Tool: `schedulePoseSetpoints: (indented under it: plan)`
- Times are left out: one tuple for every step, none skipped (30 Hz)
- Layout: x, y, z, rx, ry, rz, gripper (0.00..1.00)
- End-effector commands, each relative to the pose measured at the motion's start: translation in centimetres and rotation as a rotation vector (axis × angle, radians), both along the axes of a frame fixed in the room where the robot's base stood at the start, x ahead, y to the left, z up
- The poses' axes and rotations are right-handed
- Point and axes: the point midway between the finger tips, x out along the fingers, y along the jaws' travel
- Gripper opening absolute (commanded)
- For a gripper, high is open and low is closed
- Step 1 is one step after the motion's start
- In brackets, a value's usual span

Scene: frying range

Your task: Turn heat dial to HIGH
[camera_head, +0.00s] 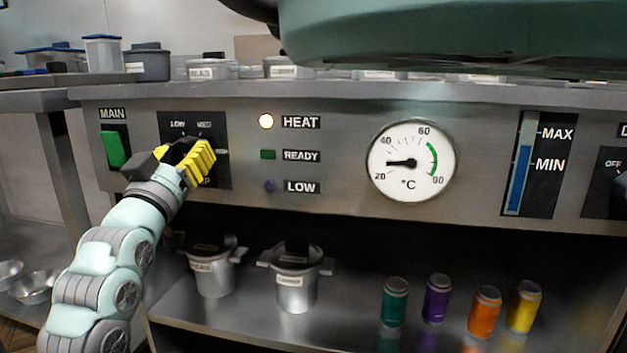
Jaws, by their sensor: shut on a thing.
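The heat dial's black plate (221,142) is on the steel front panel at the left, with "LOW" and "MED" readable along its top. My gripper (184,158), with yellow fingers, is shut on the dial knob in front of this plate. The knob is mostly hidden by the fingers, so its pointer direction cannot be seen. The rest of the plate's lettering is partly covered. The HEAT lamp (266,121) glows pale yellow. The READY lamp (268,155) is dark green and the LOW lamp (269,186) is dark blue.
The green MAIN switch (114,149) is just left of my gripper. A round temperature gauge (412,160) reads near 30 °C, and a blue level gauge (520,165) is farther right. Lidded pots (296,290) and several coloured cans (437,298) stand on the shelf below.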

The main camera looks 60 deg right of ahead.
Motion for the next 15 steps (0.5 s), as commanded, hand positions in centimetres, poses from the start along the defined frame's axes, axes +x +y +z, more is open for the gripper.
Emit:
schedulePoseSetpoints:
  plan:
    - [0.01, 0.02, 0.05, 0.0, -0.001, 0.0, 0.11]
    - [0.01, 0.02, 0.06, 0.0, -0.001, 0.001, 0.11]
    - [0.0, 0.02, 0.07, 0.0, -0.001, 0.001, 0.11]
    - [0.0, 0.02, 0.08, 0.0, -0.001, 0.001, 0.11]
    - [0.0, 0.02, 0.08, -0.001, 0.0, 0.0, 0.11]
    - [0.0, 0.02, 0.08, -0.001, 0.0, 0.0, 0.11]
    - [-0.01, 0.02, 0.09, -0.001, 0.0, 0.0, 0.11]
    - [-0.01, 0.02, 0.09, -0.001, 0.0, 0.0, 0.11]
    - [-0.01, 0.02, 0.09, -0.001, 0.0, 0.0, 0.51]
    - [-0.01, 0.02, 0.09, -0.002, -0.001, 0.0, 0.54]
    - [-0.01, 0.02, 0.09, -0.002, -0.001, 0.0, 0.57]
    - [-0.01, 0.02, 0.09, -0.002, -0.001, 0.0, 0.61]
    - [-0.01, 0.02, 0.09, -0.002, -0.001, 0.0, 0.65]
    - [-0.01, 0.02, 0.08, -0.001, 0.0, 0.0, 0.68]
    - [-0.01, 0.02, 0.08, -0.001, 0.0, 0.0, 0.72]
